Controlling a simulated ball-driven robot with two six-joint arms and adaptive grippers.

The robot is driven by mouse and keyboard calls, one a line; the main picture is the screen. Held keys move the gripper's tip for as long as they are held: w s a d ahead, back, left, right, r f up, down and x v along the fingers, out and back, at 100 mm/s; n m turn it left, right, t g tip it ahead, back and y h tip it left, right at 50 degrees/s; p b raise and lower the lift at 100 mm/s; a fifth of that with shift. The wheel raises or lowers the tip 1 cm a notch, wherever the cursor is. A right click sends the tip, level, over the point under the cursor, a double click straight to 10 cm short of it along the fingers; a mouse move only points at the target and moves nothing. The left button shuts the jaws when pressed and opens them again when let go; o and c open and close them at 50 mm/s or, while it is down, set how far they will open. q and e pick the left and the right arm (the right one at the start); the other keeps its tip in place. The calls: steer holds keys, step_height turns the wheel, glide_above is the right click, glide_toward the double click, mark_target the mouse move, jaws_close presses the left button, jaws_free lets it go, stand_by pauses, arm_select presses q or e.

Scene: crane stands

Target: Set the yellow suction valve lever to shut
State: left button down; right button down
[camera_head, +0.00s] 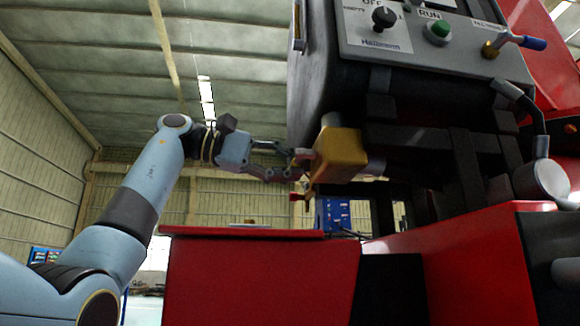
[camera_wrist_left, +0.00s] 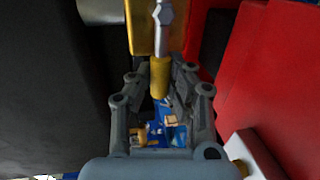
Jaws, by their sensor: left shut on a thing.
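The yellow valve body (camera_head: 340,155) sits under the grey control box, in the middle of the head view. It also shows at the top of the left wrist view (camera_wrist_left: 144,28), with a silver bolt-like part in front of it. The yellow lever (camera_wrist_left: 159,78) points down from there, between the finger pads. My left gripper (camera_head: 298,158) reaches in from the left, with its fingertips at the valve's left side. It is shut on the yellow lever. The fingers hide part of the lever in the head view. My right gripper is in neither view.
A red housing (camera_head: 260,275) stands below my left gripper. Open space lies left of the valve.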

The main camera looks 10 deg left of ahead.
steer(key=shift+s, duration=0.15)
arm_select(q)
steer(key=c, duration=1.2)
jaws_free()
steer(key=v, duration=1.2)
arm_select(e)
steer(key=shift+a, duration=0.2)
